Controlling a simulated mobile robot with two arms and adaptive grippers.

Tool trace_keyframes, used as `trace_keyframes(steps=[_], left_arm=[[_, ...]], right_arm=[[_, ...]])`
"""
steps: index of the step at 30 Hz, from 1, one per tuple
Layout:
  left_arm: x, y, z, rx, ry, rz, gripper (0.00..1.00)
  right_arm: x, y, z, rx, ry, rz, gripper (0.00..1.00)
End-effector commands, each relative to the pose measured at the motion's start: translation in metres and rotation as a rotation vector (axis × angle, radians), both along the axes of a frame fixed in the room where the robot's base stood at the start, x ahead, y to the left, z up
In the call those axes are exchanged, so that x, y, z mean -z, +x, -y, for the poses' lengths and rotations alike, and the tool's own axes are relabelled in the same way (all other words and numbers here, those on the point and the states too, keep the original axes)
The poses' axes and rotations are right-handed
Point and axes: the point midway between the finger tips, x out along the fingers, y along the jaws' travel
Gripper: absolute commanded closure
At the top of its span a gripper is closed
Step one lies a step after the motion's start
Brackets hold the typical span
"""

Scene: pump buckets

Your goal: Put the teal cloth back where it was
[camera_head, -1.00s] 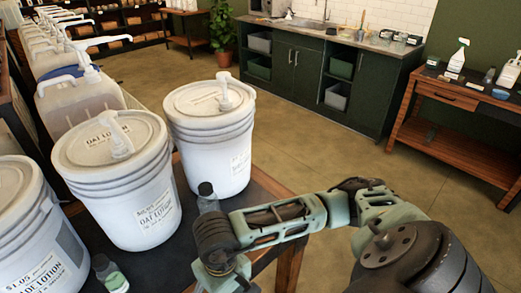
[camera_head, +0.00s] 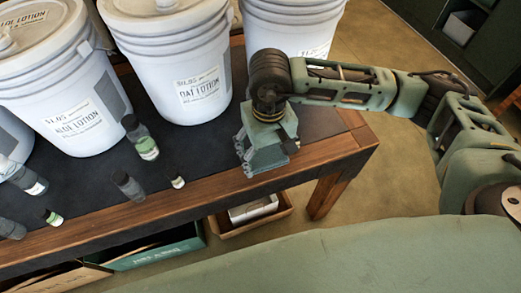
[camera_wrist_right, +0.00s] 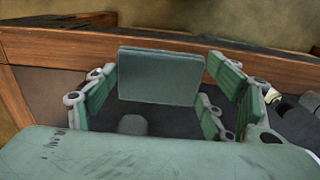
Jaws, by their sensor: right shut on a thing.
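My right gripper (camera_head: 267,150) is over the right end of the dark table (camera_head: 215,165), close to its wooden front edge, with the fingers pointing down. In the right wrist view, the teal cloth (camera_wrist_right: 160,75) shows as a flat folded rectangle between the fingers of my right gripper (camera_wrist_right: 165,95), which is shut on it. In the head view the cloth is hard to tell apart from the green fingers. I cannot tell whether it touches the tabletop. My left gripper is out of view.
White lotion buckets (camera_head: 178,65) stand along the back of the table, one just behind my right gripper. Several small bottles (camera_head: 140,138) stand to the left. Below are a green-edged box (camera_head: 155,248) and a wooden tray (camera_head: 250,222). The floor to the right is clear.

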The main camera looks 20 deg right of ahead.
Motion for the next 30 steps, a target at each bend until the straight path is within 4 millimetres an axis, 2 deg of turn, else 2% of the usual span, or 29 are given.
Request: trace_keyframes(steps=[3, 9, 14, 21, 30], left_arm=[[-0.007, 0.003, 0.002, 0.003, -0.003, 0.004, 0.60], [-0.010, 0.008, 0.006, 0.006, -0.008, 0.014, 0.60], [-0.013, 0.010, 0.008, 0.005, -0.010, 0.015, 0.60], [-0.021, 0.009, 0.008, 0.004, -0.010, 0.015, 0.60], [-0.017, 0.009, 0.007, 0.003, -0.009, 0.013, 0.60]], right_arm=[[0.014, 0.024, -0.001, 0.003, -0.001, -0.003, 0.48], [0.027, 0.045, -0.001, 0.000, 0.000, -0.001, 0.48], [0.037, 0.046, -0.001, -0.001, 0.000, -0.003, 0.48], [0.067, 0.046, -0.002, -0.001, 0.001, -0.002, 0.48], [0.071, 0.047, -0.001, -0.001, 0.000, 0.001, 0.48]])
